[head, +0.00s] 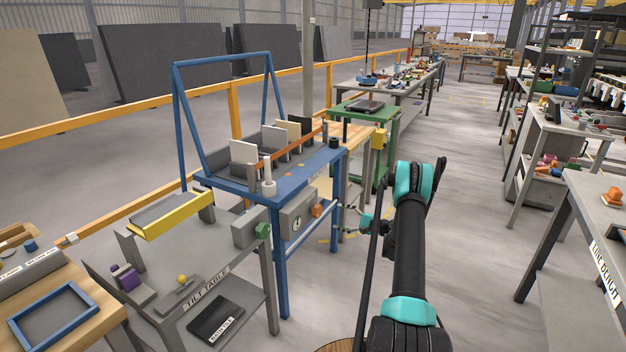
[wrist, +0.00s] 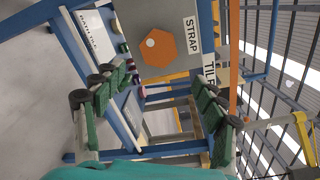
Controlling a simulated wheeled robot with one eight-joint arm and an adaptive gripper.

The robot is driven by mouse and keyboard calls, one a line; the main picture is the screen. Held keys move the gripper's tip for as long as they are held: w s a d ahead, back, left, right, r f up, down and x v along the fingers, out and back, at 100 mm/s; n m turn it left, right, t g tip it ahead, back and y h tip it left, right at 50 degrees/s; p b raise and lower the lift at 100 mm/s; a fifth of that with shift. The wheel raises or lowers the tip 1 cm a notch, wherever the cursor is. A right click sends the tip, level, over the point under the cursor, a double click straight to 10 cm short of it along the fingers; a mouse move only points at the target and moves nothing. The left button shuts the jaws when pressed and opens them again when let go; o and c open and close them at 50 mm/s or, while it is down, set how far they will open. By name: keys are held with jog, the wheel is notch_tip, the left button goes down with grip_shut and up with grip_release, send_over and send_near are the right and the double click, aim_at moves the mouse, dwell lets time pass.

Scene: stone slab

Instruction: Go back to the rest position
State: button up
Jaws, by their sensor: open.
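My gripper (wrist: 160,85) shows in the wrist view, with dark fingers and green pads spread wide apart. Its jaws are open and nothing is between them. The fingers look apart from the orange piece. In the head view my black and teal arm rises at the lower middle and folds at a teal joint.
A blue-framed table (head: 285,187) with upright slabs stands left of my arm. A grey tilt table (head: 235,290) is in front of it at left. A green table (head: 378,120) stands behind. Benches (head: 585,187) line the right. The floor aisle (head: 470,200) between is clear.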

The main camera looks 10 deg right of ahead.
jog(key=s+a+r+n+g+h, duration=0.25)
jog(key=s+a+r, duration=0.25)
jog(key=s+r, duration=0.3)
jog(key=s+a+r+n+g+h, duration=0.2)
jog(key=s+a+r+n+h, duration=0.2)
jog(key=s+a+r, duration=0.35)
jog(key=s+d+n+h, duration=0.3)
jog(key=s, duration=1.4)
jog(key=s+d+n+g+h, duration=0.1)
jog(key=s+d+n+h, duration=0.2)
jog(key=s, duration=1.4)
jog(key=shift+s+d+f+h, duration=0.25)
jog(key=shift+s+d+h, duration=0.1)
jog(key=shift+h, duration=0.4)
jog(key=shift+g, duration=0.25)
